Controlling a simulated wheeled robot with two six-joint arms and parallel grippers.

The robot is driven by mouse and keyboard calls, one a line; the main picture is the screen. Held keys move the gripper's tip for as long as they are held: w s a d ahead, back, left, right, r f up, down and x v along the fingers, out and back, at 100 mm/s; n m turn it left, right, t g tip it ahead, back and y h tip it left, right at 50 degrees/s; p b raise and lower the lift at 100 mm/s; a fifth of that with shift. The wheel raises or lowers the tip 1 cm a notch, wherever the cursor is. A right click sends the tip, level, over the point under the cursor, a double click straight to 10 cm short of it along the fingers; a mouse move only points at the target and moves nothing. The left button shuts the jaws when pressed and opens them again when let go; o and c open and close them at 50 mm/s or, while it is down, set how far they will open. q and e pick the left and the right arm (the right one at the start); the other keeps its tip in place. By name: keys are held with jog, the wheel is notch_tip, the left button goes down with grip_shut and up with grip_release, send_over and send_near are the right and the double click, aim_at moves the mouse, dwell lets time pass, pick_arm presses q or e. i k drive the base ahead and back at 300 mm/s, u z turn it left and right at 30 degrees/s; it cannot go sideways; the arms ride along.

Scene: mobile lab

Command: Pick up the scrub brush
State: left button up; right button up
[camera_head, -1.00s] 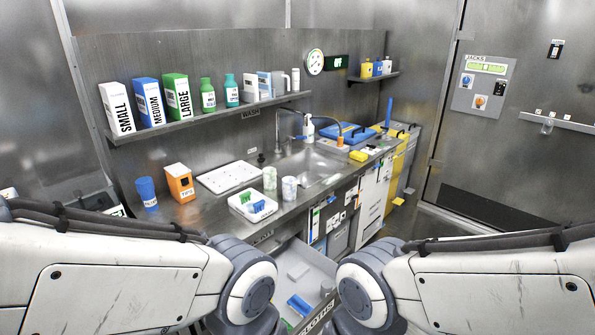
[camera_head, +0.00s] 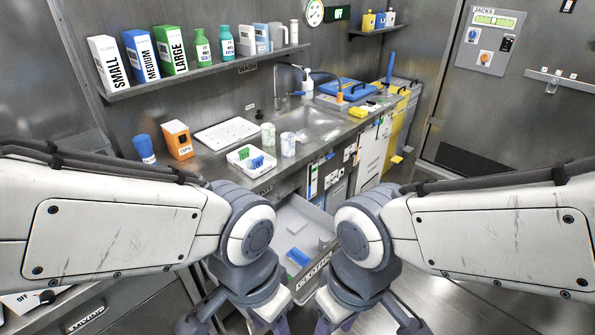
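No object is clearly recognizable as the scrub brush at this size. A white tray (camera_head: 240,165) on the counter holds small green and blue items (camera_head: 262,162), which may be brushes; I cannot tell. An open drawer (camera_head: 318,264) labelled CLOTHS, below the counter, holds a blue item (camera_head: 298,257) and a pale grey block. My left gripper (camera_head: 262,318) and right gripper (camera_head: 338,318) hang low at the bottom edge, in front of the drawer and well away from the counter tray. Their tips are cut off by the frame, so their opening is hidden.
The counter carries a blue cup (camera_head: 145,148), an orange box (camera_head: 177,140), a white board (camera_head: 227,134), two cups (camera_head: 288,144) and a sink (camera_head: 310,126). A shelf (camera_head: 200,75) of boxes and bottles hangs above. Open floor (camera_head: 455,300) lies right.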

aim_at(299, 258)
jog(key=u, duration=0.05)
jog(key=k, duration=0.6)
jog(key=z, duration=0.65)
jog(key=i, duration=1.3)
jog(key=u, duration=0.65)
jog(key=i, duration=0.45)
jog(key=u, duration=0.35)
